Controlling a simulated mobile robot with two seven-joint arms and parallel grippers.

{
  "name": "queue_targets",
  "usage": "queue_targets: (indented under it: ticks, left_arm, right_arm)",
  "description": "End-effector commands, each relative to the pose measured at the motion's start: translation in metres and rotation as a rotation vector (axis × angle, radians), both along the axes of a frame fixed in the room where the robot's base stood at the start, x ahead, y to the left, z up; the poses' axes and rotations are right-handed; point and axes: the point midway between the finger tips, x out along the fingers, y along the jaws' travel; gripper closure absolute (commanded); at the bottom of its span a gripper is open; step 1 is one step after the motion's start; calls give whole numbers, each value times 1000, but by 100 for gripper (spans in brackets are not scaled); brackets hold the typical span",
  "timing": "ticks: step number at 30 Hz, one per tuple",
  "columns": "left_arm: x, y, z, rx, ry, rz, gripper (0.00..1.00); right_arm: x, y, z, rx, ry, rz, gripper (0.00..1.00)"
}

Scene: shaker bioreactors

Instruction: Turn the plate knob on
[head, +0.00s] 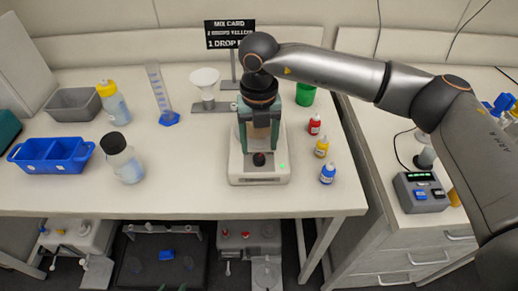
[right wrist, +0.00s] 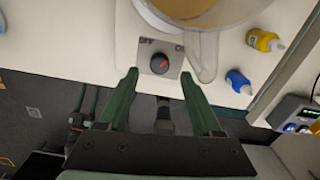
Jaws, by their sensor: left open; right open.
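The plate (head: 245,172) is a pale stirrer unit near the table's front edge, with a small green light at its front right. Its black round plate knob (head: 259,159) faces the front. In the right wrist view the knob (right wrist: 160,62) has a red pointer mark and sits between an OFF label on the left and an ON label on the right. I cannot tell the pointer's exact direction. My right gripper (head: 259,132) is above the plate. In the wrist view its open green fingers (right wrist: 160,78) are either side of the knob's near side, apart from it. My left gripper is not in view.
A clear beaker (right wrist: 206,55) with yellowish contents stands on the plate behind the knob. Red (head: 314,124), yellow (head: 322,146) and blue (head: 328,173) dropper bottles stand to the right. A capped bottle (head: 123,160) and blue tray (head: 50,155) stand left. The table front left of the plate is clear.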

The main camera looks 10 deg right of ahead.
Motion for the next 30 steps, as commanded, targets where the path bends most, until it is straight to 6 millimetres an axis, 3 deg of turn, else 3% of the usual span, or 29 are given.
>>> queue_targets:
  ticks: [7,19,30]
  left_arm:
    - [0,0,7,0,0,0,50]
    - [0,0,7,0,0,0,50]
    - [0,0,7,0,0,0,50]
  right_arm:
    - [0,0,-33,1,0,-1,33]
    - [0,0,-40,1,-1,0,34]
    - [0,0,-40,1,-1,0,76]
